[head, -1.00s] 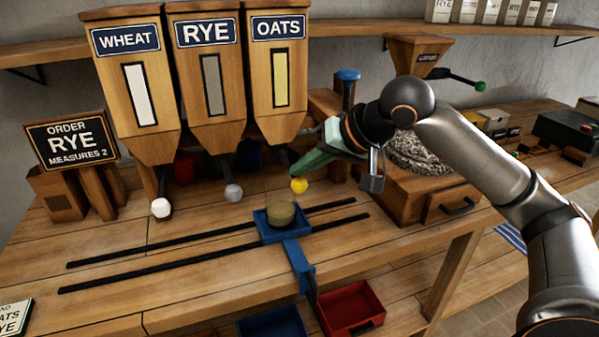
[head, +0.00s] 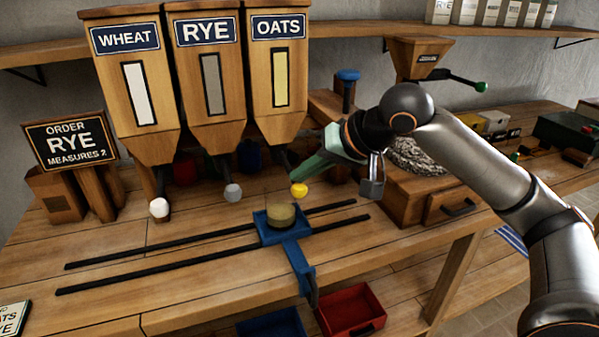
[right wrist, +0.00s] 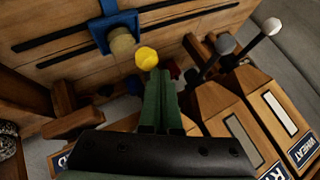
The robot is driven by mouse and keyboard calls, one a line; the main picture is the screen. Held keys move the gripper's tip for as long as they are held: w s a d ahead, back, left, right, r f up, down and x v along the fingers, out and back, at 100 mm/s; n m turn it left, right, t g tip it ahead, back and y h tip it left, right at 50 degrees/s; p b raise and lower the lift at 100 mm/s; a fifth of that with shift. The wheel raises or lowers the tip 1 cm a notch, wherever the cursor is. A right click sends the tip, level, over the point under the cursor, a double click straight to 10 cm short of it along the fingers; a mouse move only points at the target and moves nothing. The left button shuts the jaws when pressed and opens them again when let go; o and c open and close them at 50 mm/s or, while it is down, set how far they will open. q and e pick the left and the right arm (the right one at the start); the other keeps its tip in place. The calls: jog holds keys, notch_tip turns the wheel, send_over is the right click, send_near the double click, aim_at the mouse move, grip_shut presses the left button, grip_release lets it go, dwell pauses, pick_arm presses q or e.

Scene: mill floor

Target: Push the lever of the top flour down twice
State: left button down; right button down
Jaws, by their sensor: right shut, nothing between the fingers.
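Three hoppers stand in a row: WHEAT (head: 133,80), RYE (head: 208,75) and OATS (head: 280,70). Their levers end in a white knob (head: 159,208), a grey knob (head: 233,193) and a yellow knob (head: 299,190). My right gripper (head: 301,173) is shut and empty, with its green fingertips at the top of the yellow OATS knob. In the right wrist view the yellow knob (right wrist: 147,58) sits right at the fingertips (right wrist: 160,75). A cup (head: 281,215) stands on the blue carriage (head: 268,233) below OATS. My left gripper is not in view.
An order board (head: 69,144) reads RYE, MEASURES 2. A partly cut-off card (head: 14,318) lies at lower left. Two dark rails (head: 170,260) run along the bench. A red bin (head: 350,310) and a blue bin sit below.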

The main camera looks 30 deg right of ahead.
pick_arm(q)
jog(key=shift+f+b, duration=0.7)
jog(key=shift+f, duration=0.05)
pick_arm(e)
jog(key=shift+f, duration=1.15)
dwell(0.7)
